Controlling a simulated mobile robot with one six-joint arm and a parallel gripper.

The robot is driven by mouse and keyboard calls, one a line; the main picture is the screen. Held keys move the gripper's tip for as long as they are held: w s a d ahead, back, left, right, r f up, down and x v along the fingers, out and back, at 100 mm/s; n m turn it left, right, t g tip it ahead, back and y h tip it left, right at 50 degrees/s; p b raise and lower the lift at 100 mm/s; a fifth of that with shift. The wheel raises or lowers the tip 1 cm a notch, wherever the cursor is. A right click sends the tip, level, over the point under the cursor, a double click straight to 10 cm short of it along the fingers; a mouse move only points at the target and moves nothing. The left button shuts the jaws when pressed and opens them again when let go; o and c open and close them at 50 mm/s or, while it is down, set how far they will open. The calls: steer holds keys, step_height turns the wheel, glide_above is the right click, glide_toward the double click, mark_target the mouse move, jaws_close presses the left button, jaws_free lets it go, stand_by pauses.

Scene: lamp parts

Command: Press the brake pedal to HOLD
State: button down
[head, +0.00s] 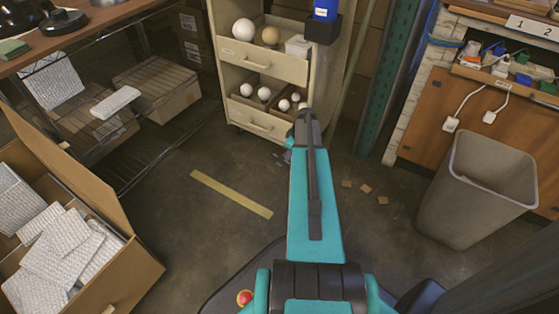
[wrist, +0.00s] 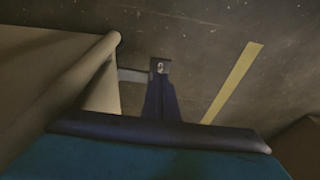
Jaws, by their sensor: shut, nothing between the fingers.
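A beige drawer cart (head: 262,66) stands at the top middle of the head view. Its side and rounded edge fill the left of the wrist view (wrist: 60,85). A short grey bar (wrist: 131,75), which looks like the brake pedal, juts from beside the cart's edge toward my fingertips. My gripper (wrist: 160,68) is shut and empty, with its tips at the bar's right end. I cannot tell whether they touch or the tips are just in front. No HOLD marking can be read. In the head view my arm hides most of the gripper and the pedal.
A yellow floor strip (head: 231,194) lies left of my arm on open floor. A grey bin (head: 478,190) stands at right, with small brown scraps (head: 366,189) near it. An open cardboard box (head: 75,225) is at left. A green post (head: 386,90) rises right of the cart.

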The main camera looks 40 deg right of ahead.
step_height(320, 180, up, 6)
steer(key=p, duration=0.4)
stand_by(0.6)
steer(key=shift+r, duration=0.1)
steer(key=shift+w, duration=0.1)
